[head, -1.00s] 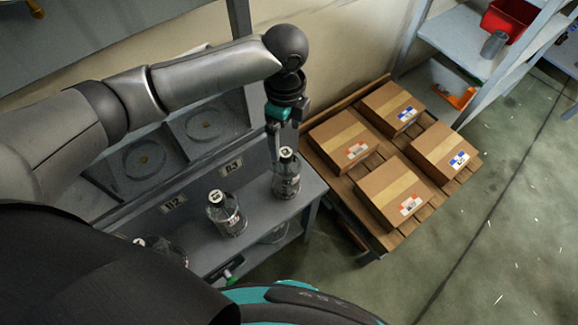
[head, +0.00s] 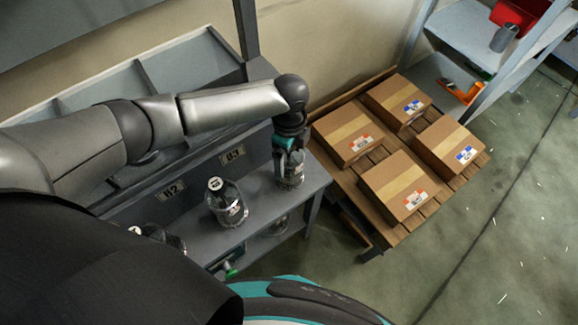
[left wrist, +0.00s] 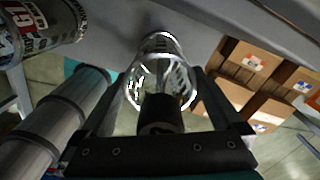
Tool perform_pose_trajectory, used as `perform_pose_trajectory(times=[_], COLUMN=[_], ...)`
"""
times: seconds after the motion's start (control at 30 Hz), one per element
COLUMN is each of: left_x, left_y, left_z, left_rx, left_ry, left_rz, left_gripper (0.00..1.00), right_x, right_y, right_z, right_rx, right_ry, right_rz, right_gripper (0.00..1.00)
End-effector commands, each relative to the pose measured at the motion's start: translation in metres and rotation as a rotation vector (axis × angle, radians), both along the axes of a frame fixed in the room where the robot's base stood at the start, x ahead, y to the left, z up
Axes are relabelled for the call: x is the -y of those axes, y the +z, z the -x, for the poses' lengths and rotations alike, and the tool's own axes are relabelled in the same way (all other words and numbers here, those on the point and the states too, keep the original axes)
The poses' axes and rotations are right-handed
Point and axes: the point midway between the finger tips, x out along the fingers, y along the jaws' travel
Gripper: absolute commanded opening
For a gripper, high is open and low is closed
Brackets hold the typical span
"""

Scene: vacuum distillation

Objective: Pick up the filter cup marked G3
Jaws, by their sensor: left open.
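A clear glass cup (head: 291,177) with a dark top and a label stands at the right end of the grey shelf, by a plate (head: 232,155) that reads like G3 or B3. The cup's own marking is too small to read. My left gripper (head: 288,150) is over it from above. In the left wrist view the open fingers (left wrist: 163,82) lie on either side of the glass cup (left wrist: 161,78), with its dark top nearest the camera. I cannot tell whether they touch the glass. My right gripper is not in view.
A similar cup (head: 228,205) stands to the left on the shelf (head: 262,207), and another (head: 160,237) is partly hidden farther left. A labelled cup (left wrist: 38,28) fills the wrist view's upper left. Several cardboard boxes (head: 396,185) sit on a pallet at right. Floor beyond is clear.

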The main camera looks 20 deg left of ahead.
Motion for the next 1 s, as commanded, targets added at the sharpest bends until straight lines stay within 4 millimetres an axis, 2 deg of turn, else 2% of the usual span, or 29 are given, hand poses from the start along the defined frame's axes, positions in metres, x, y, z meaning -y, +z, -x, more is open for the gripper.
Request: perform_pose_trajectory(times=[0.17, 1.0], left_x=[0.0001, -0.0003], left_y=[0.0003, 0.0006], left_z=[0.0000, 0.0000], left_rx=[0.000, 0.000], left_ry=[0.000, 0.001], left_rz=[0.000, 0.000], left_gripper=[1.00, 0.07], right_x=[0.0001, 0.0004], right_y=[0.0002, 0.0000], right_z=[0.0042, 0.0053], right_rx=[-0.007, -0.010], right_ry=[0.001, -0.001], right_rz=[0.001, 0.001], right_gripper=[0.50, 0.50])
